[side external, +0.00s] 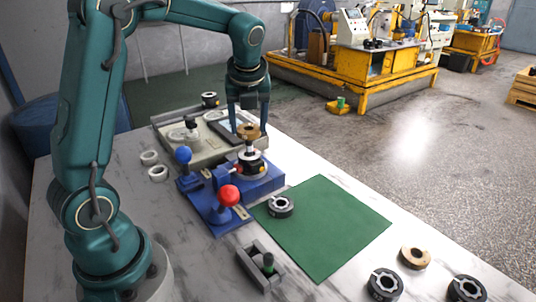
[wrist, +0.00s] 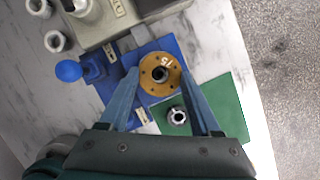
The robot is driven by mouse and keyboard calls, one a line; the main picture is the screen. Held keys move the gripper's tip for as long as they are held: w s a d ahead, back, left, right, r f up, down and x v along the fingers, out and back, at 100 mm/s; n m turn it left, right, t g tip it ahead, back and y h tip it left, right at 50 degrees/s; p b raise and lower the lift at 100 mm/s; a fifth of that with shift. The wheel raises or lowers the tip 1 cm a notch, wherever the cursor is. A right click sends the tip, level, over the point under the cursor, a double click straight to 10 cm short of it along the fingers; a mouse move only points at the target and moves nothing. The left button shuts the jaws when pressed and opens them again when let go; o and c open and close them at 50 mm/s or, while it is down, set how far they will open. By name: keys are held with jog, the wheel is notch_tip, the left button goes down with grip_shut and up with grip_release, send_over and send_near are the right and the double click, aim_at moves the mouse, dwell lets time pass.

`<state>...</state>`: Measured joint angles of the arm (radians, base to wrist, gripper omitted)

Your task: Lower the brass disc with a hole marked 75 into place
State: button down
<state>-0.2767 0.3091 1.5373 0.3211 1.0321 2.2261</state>
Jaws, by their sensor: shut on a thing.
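The brass disc with a hole (side external: 249,131) is held between the fingers of my gripper (side external: 250,122) in the side view. In the wrist view the disc (wrist: 150,84) lies between the fingertips of my gripper (wrist: 160,72), with a marking that reads like 75 upside down. Below it on a blue fixture (side external: 262,187) stands a motor assembly (side external: 251,164) with an upright shaft. The disc is around or just above the shaft's top; I cannot tell which. Something dark shows through its hole in the wrist view.
A blue knob (side external: 183,155) and a red knob (side external: 229,194) stand beside the assembly. A black ring (side external: 280,206) lies on the green mat (side external: 335,225). Another brass disc (side external: 415,257) and black rings (side external: 385,284) lie at the front right. A grey tray (side external: 185,150) stands behind.

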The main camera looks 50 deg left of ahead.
aim_at(249, 138)
jog(key=shift+f, duration=0.55)
dwell(0.9)
jog(key=shift+f, duration=1.4)
jog(key=shift+f, duration=0.5)
grip_release()
dwell(0.3)
jog(key=shift+r, duration=4.35)
